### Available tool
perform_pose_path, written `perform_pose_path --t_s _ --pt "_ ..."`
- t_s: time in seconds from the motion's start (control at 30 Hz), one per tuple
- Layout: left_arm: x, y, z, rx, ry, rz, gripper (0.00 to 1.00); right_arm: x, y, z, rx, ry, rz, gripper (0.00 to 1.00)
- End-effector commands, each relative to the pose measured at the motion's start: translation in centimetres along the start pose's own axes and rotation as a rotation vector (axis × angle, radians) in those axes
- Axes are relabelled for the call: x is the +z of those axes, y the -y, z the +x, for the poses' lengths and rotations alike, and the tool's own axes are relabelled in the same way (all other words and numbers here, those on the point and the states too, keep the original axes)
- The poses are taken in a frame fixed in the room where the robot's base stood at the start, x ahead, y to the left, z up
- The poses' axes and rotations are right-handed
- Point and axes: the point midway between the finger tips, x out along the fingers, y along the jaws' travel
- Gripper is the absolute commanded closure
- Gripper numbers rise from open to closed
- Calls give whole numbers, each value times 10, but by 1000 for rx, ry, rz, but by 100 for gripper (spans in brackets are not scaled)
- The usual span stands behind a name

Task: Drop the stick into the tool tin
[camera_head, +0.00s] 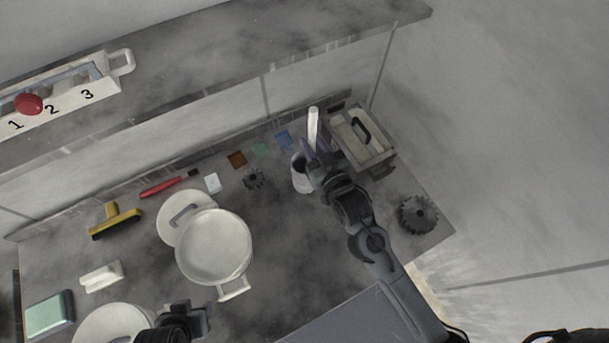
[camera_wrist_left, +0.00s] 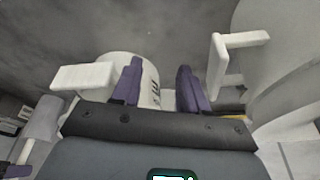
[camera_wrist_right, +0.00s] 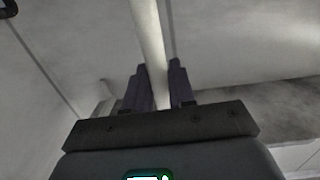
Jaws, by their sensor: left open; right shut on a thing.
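The white stick (camera_head: 313,124) stands roughly upright between the fingers of my right gripper (camera_head: 316,152), which is shut on it. In the right wrist view the stick (camera_wrist_right: 149,38) passes between the fingers of the gripper (camera_wrist_right: 161,82). The pale tool tin (camera_head: 300,175) stands on the bench just left of my right gripper, partly covered by it. I cannot tell whether the stick's lower end is over or inside the tin. My left gripper (camera_head: 196,318) is open near the front edge; in the left wrist view its fingers (camera_wrist_left: 160,88) are apart, with white vessels beyond.
A box with a dark handle (camera_head: 361,135) stands right of the tin, and a dark gear (camera_head: 417,214) lies nearer. Left are a small gear (camera_head: 253,179), a white pot (camera_head: 214,247), a lid (camera_head: 178,222) and a yellow brush (camera_head: 114,221). A raised shelf (camera_head: 230,48) runs behind.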

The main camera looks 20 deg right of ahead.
Motion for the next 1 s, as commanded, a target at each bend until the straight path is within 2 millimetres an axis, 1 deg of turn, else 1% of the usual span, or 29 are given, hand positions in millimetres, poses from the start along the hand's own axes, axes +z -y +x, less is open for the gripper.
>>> perform_pose_path --t_s 0.03,0.1,0.47,0.5,0.57,0.6,0.67,1.0 --pt "2 -1 8 2 0 -2 56 7 0 0 0 -1 0 100" --pt "3 -2 11 4 0 -5 56 9 0 1 0 -1 0 100" --pt "3 -3 11 7 -1 -9 56 9 0 1 0 -2 0 100" --pt "3 -3 11 7 -1 -9 56 9 0 1 0 -1 0 70" --pt "3 -2 11 6 0 -8 56 9 0 1 0 -1 0 61" --pt "3 -2 11 5 0 -7 56 9 0 1 0 -1 0 54" --pt "3 -2 11 4 0 -6 56 9 0 1 0 -1 0 46" --pt "4 0 11 -3 1 3 56 10 0 -2 0 0 0 46"
